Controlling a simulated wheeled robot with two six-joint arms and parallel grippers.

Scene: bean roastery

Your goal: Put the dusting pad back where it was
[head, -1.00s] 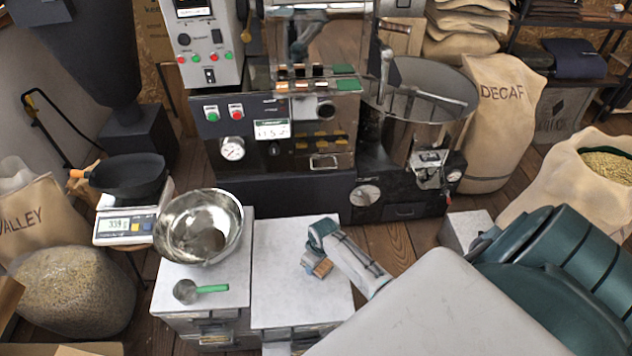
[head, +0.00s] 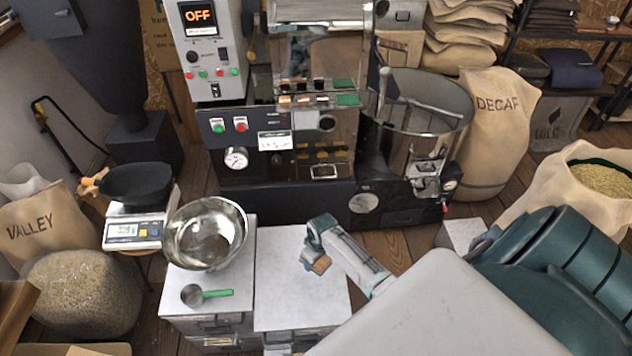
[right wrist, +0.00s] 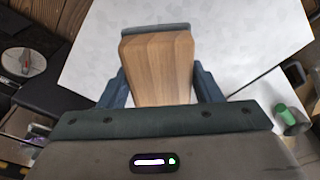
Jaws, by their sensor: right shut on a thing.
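The dusting pad (right wrist: 158,68) is a wooden block with a grey strip along its far edge. My right gripper (right wrist: 155,88) is shut on it, with one dark finger at each side of the wood. In the head view the right gripper (head: 315,243) reaches in from the lower right over the right-hand white cabinet top (head: 285,300). The pad's wooden end (head: 320,264) shows just below the fingers. I cannot tell whether the pad touches the cabinet top. My left gripper is not in view.
A steel bowl (head: 207,232) and a scoop with a green handle (head: 215,293) stand on the left-hand white cabinet top. A scale (head: 137,232) with a black pan is further left. The roaster (head: 285,165) stands behind. The right-hand top looks clear around the gripper.

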